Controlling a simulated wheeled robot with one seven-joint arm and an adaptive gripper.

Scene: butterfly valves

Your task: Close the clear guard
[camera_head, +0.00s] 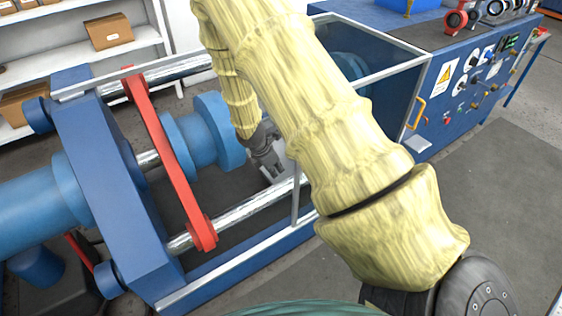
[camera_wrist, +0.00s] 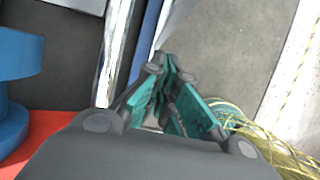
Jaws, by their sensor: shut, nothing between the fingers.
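The clear guard (camera_head: 395,85) is a see-through panel in a light metal frame, standing over the right part of the blue machine in the head view. An orange handle (camera_head: 415,112) is on its right side. My arm hides much of its middle and left part. My gripper (camera_head: 272,170) is at the machine's open middle, by the left side of the guard frame; whether it touches the frame cannot be told. In the wrist view my gripper (camera_wrist: 165,80) has its teal-padded fingers together, empty, beside a shiny rod (camera_wrist: 115,50).
Blue cylinders (camera_head: 212,130) and a red bar (camera_head: 165,150) across shiny rods fill the machine's left part. A control panel (camera_head: 475,80) with knobs is at the right. Shelves with boxes (camera_head: 110,32) stand behind. The grey floor (camera_head: 500,190) at right is clear.

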